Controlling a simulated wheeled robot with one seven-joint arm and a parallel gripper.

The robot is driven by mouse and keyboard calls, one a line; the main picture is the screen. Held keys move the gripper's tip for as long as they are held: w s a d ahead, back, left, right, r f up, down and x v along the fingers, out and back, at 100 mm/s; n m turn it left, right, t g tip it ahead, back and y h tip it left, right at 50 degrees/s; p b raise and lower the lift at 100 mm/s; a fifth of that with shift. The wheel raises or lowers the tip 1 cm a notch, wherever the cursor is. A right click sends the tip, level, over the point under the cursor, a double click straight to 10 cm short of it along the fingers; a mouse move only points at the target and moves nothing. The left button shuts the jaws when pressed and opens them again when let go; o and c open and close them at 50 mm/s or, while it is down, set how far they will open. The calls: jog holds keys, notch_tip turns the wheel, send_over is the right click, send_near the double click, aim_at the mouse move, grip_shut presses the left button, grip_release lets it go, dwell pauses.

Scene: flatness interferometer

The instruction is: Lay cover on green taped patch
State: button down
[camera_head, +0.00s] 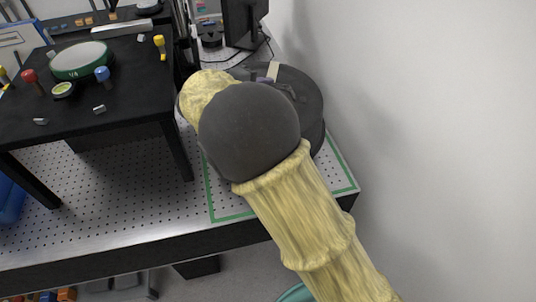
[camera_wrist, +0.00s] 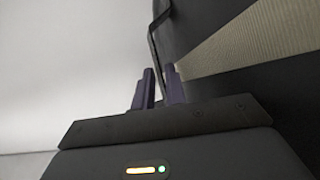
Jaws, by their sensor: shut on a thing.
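The cover (camera_head: 312,92) is a dark round thing with a tan strap across its top, over the back of the green taped patch (camera_head: 232,217). The patch is a green tape outline on the perforated table's right end; its left, front and right lines show in part. My arm hides much of both. I cannot tell whether the cover touches the table. My gripper (camera_wrist: 159,88) is shut on a thin dark strap of the cover (camera_wrist: 215,25) in the wrist view. In the head view only a bit of my gripper (camera_head: 265,79) shows beside the tan strap.
A black raised platform (camera_head: 130,85) at left bears a round green-rimmed disc (camera_head: 80,60), colored knobs and small metal blocks. A monitor (camera_head: 243,22) stands behind the cover. A white wall (camera_head: 440,120) is close on the right. The perforated table (camera_head: 120,215) is bare in front of the platform.

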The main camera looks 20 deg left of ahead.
jog(key=shift+d+r, duration=0.1)
jog(key=shift+r, duration=0.05)
jog(key=shift+d+p, duration=0.25)
jog(key=shift+p, duration=0.25)
jog(key=shift+m+g+h, duration=0.6)
jog(key=shift+h, duration=0.3)
jog(key=s+d+p, duration=0.1)
jog(key=d+p, duration=0.1)
jog(key=d, duration=0.1)
jog(key=d+p, duration=0.3)
jog(key=s+d+p, duration=0.1)
jog(key=d+p, duration=0.2)
jog(key=d, duration=0.1)
jog(key=shift+s, duration=0.35)
jog(key=s+d+m+g+h+p, duration=0.1)
jog(key=s+d+p, duration=0.3)
jog(key=d, duration=0.5)
jog(key=shift+s+p, duration=0.25)
jog(key=shift+p, duration=0.35)
jog(key=shift+s, duration=0.1)
